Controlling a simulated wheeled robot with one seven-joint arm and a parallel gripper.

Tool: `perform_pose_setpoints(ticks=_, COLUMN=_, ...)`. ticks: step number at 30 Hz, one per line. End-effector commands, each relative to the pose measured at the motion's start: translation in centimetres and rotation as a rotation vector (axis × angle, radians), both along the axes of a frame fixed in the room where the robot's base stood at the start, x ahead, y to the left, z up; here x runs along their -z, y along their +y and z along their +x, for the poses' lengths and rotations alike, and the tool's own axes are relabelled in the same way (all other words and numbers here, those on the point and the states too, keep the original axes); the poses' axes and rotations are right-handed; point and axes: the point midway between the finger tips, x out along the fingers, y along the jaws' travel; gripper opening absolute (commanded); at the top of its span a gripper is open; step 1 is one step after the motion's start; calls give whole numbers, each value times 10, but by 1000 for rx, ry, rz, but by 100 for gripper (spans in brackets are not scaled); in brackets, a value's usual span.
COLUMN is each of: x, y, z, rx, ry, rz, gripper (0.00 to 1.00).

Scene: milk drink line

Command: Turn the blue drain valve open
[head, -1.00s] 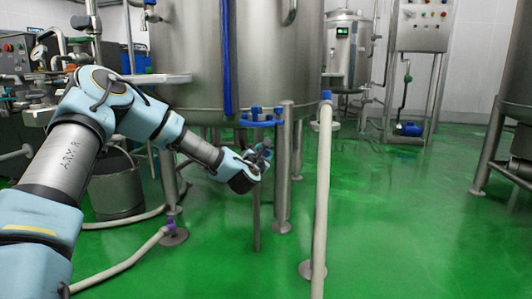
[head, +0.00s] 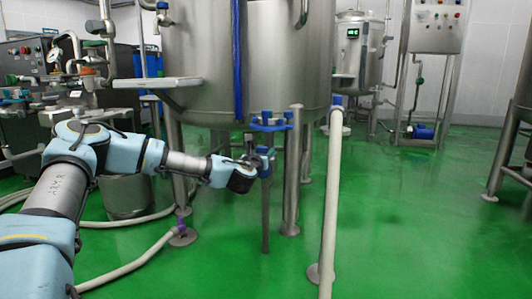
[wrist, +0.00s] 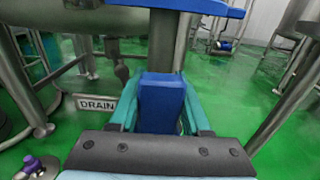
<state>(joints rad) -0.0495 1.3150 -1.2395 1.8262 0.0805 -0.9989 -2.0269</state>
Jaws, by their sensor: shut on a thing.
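The blue drain valve handle (wrist: 161,102) is a blue block in the middle of the wrist view. It sits between the teal fingers of my gripper (wrist: 160,88), which are shut on it from both sides. A white DRAIN sign (wrist: 97,104) stands just left of it. In the head view my gripper (head: 262,166) is at a thin upright pipe (head: 265,215) under the tank's blue bracket (head: 270,124). The handle's far end and the valve body are partly hidden, so I cannot tell how far it is turned.
The steel tank (head: 250,60) is above my gripper, with a leg (head: 292,165) just to its right. A pale hose (head: 329,200) rises further right. Another hose (head: 125,265) with a purple fitting lies front left.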

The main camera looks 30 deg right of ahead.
Motion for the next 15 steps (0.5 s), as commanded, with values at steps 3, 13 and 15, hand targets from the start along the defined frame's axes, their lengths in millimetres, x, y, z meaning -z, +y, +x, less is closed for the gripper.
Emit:
perform_pose_setpoints(ticks=3, x=1, y=1, z=0, rx=0, ry=11, rz=-9, gripper=0)
perform_pose_setpoints(ticks=13, x=2, y=1, z=1, rx=-2, ry=14, rz=-10, gripper=0)
perform_pose_setpoints(ticks=15, x=2, y=1, z=1, rx=-2, ry=14, rz=-10, gripper=52)
